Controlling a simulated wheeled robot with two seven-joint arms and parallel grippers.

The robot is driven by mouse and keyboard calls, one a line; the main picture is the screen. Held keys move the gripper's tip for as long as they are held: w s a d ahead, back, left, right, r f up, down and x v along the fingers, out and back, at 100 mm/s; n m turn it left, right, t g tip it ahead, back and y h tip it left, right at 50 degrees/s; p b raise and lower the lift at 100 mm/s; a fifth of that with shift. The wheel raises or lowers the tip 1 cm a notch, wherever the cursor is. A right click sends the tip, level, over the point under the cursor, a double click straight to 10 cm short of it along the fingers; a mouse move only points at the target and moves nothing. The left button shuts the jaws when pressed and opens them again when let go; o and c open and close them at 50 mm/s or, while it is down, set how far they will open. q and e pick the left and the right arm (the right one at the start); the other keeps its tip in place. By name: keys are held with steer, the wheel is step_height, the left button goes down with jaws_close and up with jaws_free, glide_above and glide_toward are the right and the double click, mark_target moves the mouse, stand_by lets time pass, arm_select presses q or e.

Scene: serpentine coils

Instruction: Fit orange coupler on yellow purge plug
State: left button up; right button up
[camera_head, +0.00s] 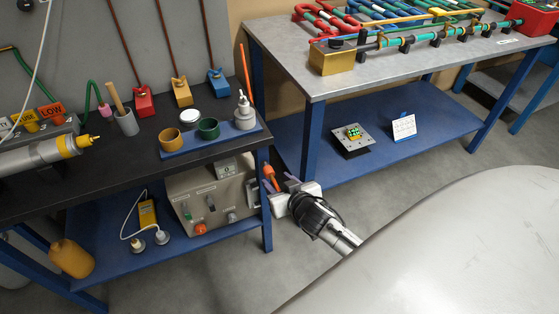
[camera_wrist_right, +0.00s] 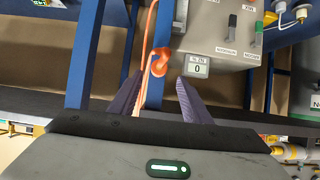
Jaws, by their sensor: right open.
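An orange coupler (camera_head: 268,172) hangs beside the bench's right end, close to the fingertips of my right gripper (camera_head: 278,182). In the right wrist view the coupler (camera_wrist_right: 158,62) lies just beyond and between the two dark fingers of the right gripper (camera_wrist_right: 158,84), joined to an orange hose (camera_wrist_right: 150,25). The fingers are apart, and I see no grip on the coupler. A grey cylinder on the bench's left has a yellow band and yellow tip (camera_head: 88,138); I cannot tell whether this is the purge plug. My left gripper is not in view.
A grey control box (camera_head: 205,190) stands on the lower shelf, close to the right gripper. A blue bench leg (camera_head: 266,225) is beside it. The dark bench top holds a blue tray (camera_head: 215,143) with cups and a bottle. Another table (camera_head: 400,70) stands at back right.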

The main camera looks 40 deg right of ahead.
mark_target(271, 174)
steer(key=b+x, duration=0.5)
steer(key=x, duration=0.3)
steer(key=shift+w+d+f+b, duration=0.1)
steer(key=shift+d+b, duration=0.05)
steer(key=shift+b, duration=0.25)
steer(key=shift+w, duration=0.25)
stand_by(0.4)
steer(key=shift+c, duration=0.5)
jaws_close()
